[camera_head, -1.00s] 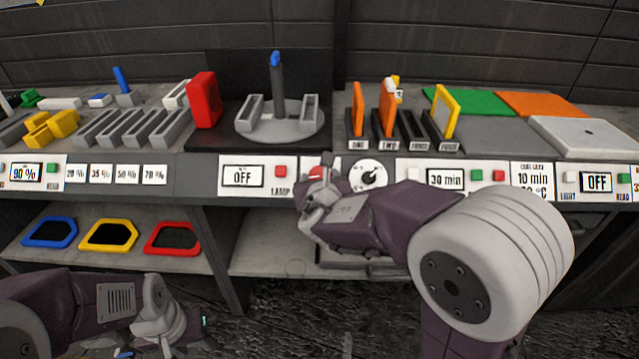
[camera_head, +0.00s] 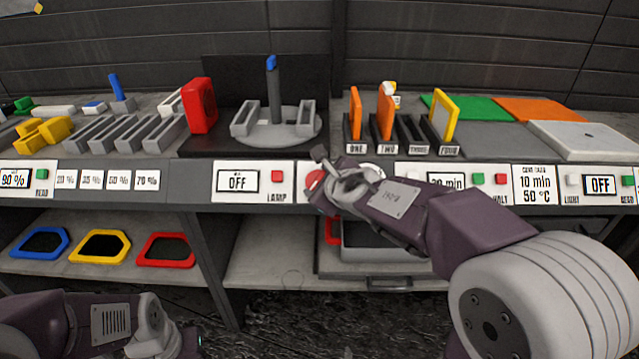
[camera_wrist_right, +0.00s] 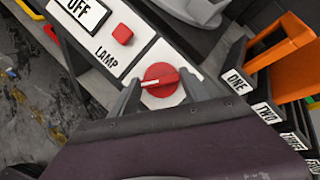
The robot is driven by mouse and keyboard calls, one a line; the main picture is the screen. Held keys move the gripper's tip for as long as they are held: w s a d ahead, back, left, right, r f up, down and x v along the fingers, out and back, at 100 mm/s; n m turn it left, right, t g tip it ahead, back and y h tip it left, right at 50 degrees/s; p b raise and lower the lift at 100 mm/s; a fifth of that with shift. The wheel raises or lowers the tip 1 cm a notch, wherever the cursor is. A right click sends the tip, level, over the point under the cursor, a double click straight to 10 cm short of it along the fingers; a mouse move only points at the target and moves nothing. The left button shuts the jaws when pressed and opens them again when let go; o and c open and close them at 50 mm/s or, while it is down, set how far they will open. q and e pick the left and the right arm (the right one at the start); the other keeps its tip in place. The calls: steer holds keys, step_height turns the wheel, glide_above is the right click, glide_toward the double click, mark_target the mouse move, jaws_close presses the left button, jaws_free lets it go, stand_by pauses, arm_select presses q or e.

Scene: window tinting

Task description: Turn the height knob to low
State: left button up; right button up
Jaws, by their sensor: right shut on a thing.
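A round red knob (camera_wrist_right: 160,80) with a white pointer line sits on a white plate in the right wrist view, right of the LAMP label. The line points toward the left of that picture. My right gripper (camera_wrist_right: 162,90) has one finger on each side of the knob and is shut on it. In the head view the red knob (camera_head: 315,180) is partly covered by my right gripper (camera_head: 319,179). No height or low marking is readable. My left gripper (camera_head: 190,344) is at the bottom left, low and away from the panel, its jaws unclear.
A red lamp button (camera_head: 277,176) and an OFF display (camera_head: 237,181) are left of the knob. A white dial (camera_head: 372,168) is mostly hidden behind my right gripper. Slotted holders with orange frames (camera_head: 385,113) stand on the counter above.

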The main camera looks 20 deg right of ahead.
steer(key=shift+r+n+g+y, duration=0.1)
steer(key=shift+n+g+y, duration=0.25)
steer(key=shift+n, duration=0.75)
steer(key=shift+d+n+g+y+p, duration=0.1)
steer(key=shift+n+g+y+p, duration=0.25)
steer(key=shift+n, duration=1.25)
steer(key=o, duration=1.4)
